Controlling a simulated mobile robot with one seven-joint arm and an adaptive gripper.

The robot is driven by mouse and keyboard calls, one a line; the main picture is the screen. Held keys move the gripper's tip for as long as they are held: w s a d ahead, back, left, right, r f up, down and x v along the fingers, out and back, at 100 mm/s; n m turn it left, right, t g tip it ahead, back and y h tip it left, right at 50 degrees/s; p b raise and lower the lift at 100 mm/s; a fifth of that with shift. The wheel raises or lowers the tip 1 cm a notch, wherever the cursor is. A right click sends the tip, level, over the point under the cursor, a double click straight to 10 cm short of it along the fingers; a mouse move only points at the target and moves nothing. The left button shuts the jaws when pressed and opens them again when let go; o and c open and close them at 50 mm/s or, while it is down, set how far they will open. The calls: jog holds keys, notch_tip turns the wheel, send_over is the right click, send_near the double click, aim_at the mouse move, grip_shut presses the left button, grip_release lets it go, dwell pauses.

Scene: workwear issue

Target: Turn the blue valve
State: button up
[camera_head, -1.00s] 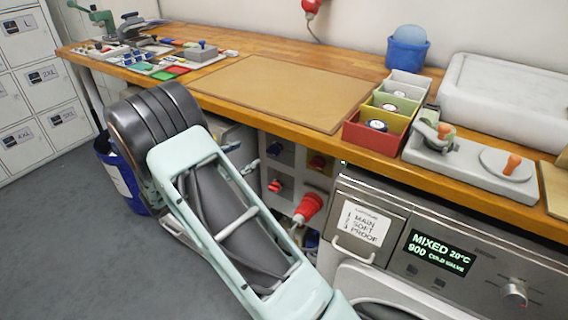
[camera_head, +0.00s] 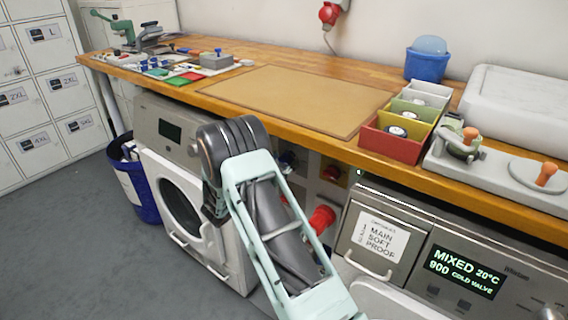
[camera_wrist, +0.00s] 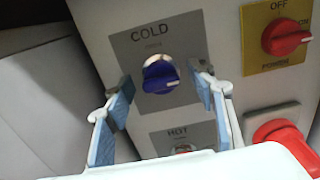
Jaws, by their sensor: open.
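The blue valve (camera_wrist: 160,77) is a round knob with a pale pointer mark, set on a grey plate labelled COLD in the wrist view. My gripper (camera_wrist: 166,92) is open, with one blue-padded finger to the left of the knob and one to the right. Neither finger visibly touches the knob. In the head view the blue valve (camera_head: 287,159) shows small on the panel under the worktop, beside my arm. My fingers are hidden there behind my own arm.
A HOT plate (camera_wrist: 182,138) lies just below the blue valve. A red power switch (camera_wrist: 286,37) and a red plug (camera_wrist: 282,135) stand to the right. The worktop edge (camera_head: 330,146) overhangs the panel. Washing machines flank it, one with a display (camera_head: 464,272).

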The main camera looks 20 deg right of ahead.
jog(key=shift+w+d, duration=0.25)
jog(key=shift+d, duration=0.2)
jog(key=c, duration=1.2)
